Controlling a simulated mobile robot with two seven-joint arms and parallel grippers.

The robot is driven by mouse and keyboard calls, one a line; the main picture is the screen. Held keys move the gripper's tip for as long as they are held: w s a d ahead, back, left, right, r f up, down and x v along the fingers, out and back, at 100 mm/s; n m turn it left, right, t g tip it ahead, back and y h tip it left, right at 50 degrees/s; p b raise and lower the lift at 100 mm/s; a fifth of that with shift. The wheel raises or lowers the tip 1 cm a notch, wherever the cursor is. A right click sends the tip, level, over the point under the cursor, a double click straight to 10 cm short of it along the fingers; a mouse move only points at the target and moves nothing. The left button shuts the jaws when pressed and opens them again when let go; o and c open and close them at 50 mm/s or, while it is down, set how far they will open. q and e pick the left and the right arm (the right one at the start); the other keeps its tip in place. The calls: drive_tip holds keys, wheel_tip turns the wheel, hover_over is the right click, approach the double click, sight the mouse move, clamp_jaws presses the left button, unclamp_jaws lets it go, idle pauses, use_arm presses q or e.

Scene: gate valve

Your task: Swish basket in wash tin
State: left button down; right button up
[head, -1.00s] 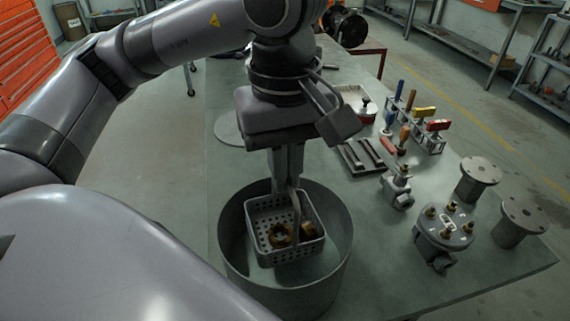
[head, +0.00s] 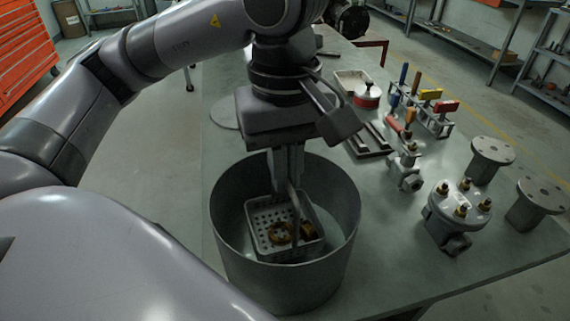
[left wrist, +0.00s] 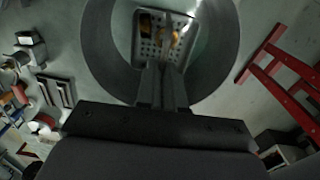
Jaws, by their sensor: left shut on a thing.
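The wash tin (head: 232,262) is a large round grey tub at the front of the bench. The grey perforated basket (head: 285,252) is inside it, below the rim and slightly tilted, with brass parts (head: 279,233) in it. My left gripper (head: 288,192) points down into the tin and is shut on the basket's upright handle; the grip itself is partly hidden. The left wrist view also shows the basket (left wrist: 150,50) within the tin's wall (left wrist: 97,50), below my gripper (left wrist: 163,85). Whether the basket touches the tin's floor is hidden. My right gripper is not in view.
Right of the tin stand a valve body (head: 405,168), a flanged bonnet with brass studs (head: 458,212) and two flanged grey stands (head: 490,152). Behind are a tool rack (head: 425,115), dark bars (head: 369,140) and a white tray (head: 352,80).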

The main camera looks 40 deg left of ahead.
use_arm(q)
drive_tip(key=shift+f+b, duration=0.9)
drive_tip(key=shift+f, duration=0.25)
drive_tip(key=shift+f+b, duration=0.25)
drive_tip(key=shift+b, duration=0.05)
drive_tip(key=shift+f, duration=0.15)
drive_tip(key=shift+f+b, duration=0.5)
drive_tip(key=shift+b, duration=0.2)
drive_tip(key=shift+f, duration=0.1)
drive_tip(key=shift+r, duration=0.2)
drive_tip(key=shift+r, duration=0.55)
drive_tip(key=shift+f, duration=0.2)
